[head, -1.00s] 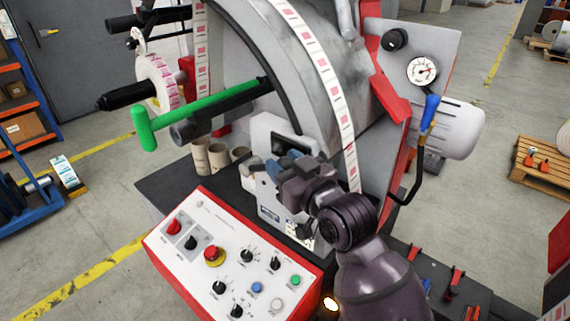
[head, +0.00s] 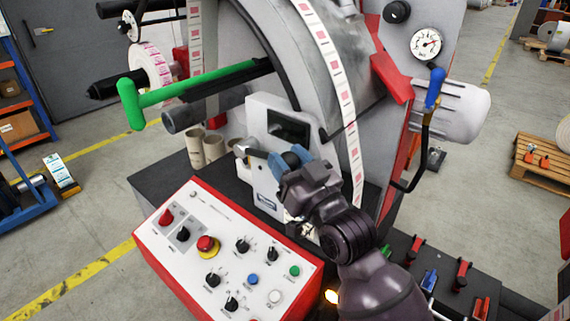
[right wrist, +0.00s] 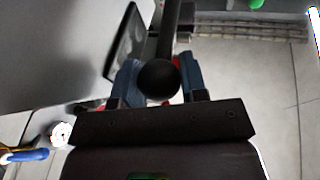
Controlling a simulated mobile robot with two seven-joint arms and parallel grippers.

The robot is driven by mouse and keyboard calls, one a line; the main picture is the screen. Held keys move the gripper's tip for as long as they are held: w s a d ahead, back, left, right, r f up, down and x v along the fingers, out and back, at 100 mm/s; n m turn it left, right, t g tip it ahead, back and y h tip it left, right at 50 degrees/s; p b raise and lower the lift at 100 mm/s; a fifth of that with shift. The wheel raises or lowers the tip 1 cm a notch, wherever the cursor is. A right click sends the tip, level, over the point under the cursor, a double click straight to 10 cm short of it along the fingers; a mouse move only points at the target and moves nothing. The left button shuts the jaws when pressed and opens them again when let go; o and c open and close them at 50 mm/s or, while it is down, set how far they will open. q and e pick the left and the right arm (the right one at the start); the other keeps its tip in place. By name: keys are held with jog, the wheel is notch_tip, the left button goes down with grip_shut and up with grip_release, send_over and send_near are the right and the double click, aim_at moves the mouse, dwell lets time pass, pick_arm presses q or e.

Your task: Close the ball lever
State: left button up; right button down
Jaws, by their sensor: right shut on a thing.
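The ball lever's black ball (right wrist: 158,80) sits between the two blue fingertips of my right gripper in the right wrist view, with its dark rod running up from it. My right gripper (head: 278,162) is shut on the ball, in front of the pale box with a dark screen (head: 288,127). It also shows in the right wrist view (right wrist: 158,88). In the head view a short grey and dark lever part (head: 250,152) sticks out left of the fingers, while the ball is hidden by them. My left gripper is not in view.
A white control panel with a red rim (head: 225,260) lies just below left of the gripper. A label strip (head: 340,85) runs close on its right. A green T-handle (head: 190,88) and cardboard cores (head: 203,147) are to the left. A blue-knobbed crank (head: 434,90) stands at right.

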pick_arm(q)
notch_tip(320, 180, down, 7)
jog(key=b, duration=0.5)
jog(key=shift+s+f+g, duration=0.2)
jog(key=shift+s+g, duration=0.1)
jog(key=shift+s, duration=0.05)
pick_arm(e)
jog(key=shift+d+f+m+t+y, duration=0.15)
jog(key=shift+f+m+t, duration=0.25)
jog(key=shift+f+t, duration=0.6)
jog(key=shift+a+f+m+t+y, duration=0.15)
jog(key=shift+f+m+t, duration=0.25)
jog(key=shift+f+t, duration=0.55)
